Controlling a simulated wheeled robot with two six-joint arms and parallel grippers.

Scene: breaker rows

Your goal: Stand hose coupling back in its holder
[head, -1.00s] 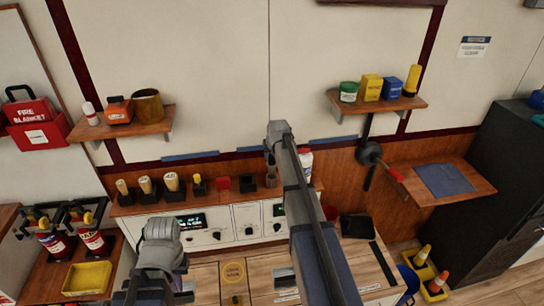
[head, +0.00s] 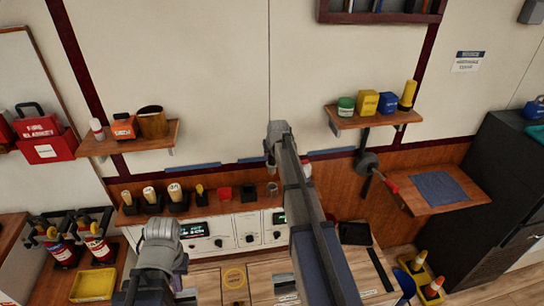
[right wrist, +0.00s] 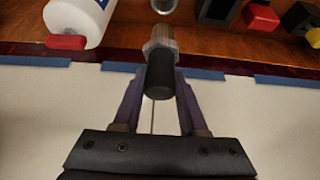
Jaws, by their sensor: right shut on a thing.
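The hose coupling (right wrist: 161,48), a grey metal hex piece with a black end, is held between the fingers of my right gripper (right wrist: 160,76), which is shut on it. In the head view my right arm hides most of that gripper. A black block holder (head: 248,192) on the back ledge shows no tool in it; it also appears in the right wrist view (right wrist: 216,10). A small grey cup (head: 272,188) stands beside it, beyond the coupling in the right wrist view (right wrist: 164,5). My left gripper (head: 178,284) is low in the head view; its fingers are unclear.
Several handled tools (head: 150,195) stand in black holders along the ledge, with a red block (head: 225,193) near the black block. Wall shelves (head: 372,118) hold small containers.

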